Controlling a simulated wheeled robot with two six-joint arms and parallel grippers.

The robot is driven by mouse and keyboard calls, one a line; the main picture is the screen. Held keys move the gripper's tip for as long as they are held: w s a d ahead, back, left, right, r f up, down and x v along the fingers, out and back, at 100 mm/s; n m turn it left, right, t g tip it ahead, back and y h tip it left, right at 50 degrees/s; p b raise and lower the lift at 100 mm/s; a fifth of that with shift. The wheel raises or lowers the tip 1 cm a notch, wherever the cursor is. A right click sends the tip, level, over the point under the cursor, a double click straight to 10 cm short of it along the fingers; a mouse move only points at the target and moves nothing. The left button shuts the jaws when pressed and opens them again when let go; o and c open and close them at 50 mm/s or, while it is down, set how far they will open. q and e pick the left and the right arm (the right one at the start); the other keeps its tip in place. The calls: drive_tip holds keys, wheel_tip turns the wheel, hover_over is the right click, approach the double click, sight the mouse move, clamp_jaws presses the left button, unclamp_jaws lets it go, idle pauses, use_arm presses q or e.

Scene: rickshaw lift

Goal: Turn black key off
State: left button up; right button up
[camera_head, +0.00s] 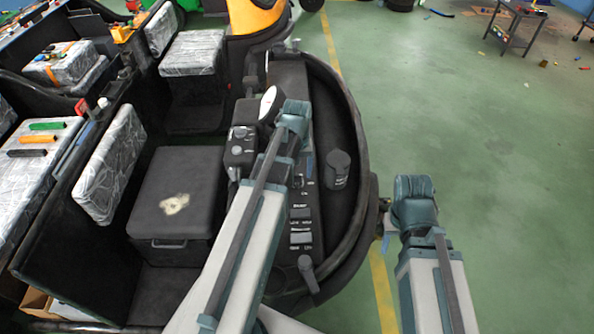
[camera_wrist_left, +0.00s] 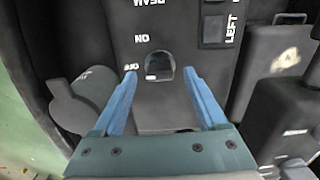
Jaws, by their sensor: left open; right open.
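The black key (camera_wrist_left: 160,64) sits on the dark control panel, at a marking that reads ON and OFF in the left wrist view. It is small and dark, and its exact angle is hard to tell. My left gripper (camera_wrist_left: 159,74) is open, with one blue finger on each side of the key and no clear contact. In the head view my own left arm mostly hides this gripper and the key. My right gripper (camera_head: 386,240) hangs off the panel's right side, mostly hidden under its wrist.
Green floor (camera_head: 480,150) is open right.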

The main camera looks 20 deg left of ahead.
sight(297, 175)
use_arm(q)
wheel_tip(297, 175, up, 12)
drive_tip(key=p, duration=1.1)
use_arm(e)
wheel_tip(297, 175, up, 12)
